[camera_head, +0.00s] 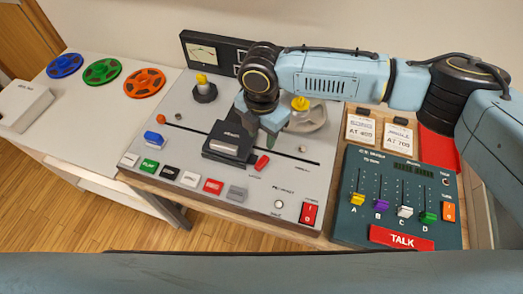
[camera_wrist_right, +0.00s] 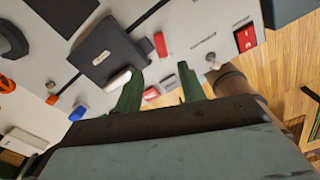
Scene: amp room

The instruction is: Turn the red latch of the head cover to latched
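The red latch (camera_head: 262,163) lies on the tape machine's grey top, just right of the black head cover (camera_head: 222,155). In the right wrist view the latch (camera_wrist_right: 160,44) shows beside the cover (camera_wrist_right: 105,52), beyond my fingertips. My right gripper (camera_head: 268,136) is above the machine, behind the latch in the head view. Its green fingers (camera_wrist_right: 160,84) are apart with nothing between them in the right wrist view. I cannot tell its exact height above the panel. My left gripper is not in view.
Coloured buttons (camera_head: 188,179) line the machine's front, with a red switch (camera_head: 309,212) at the right corner. Yellow-topped reel hubs (camera_head: 204,90) stand behind the cover. A mixer with a TALK button (camera_head: 402,238) is at right. Coloured reels (camera_head: 103,71) lie on the left table.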

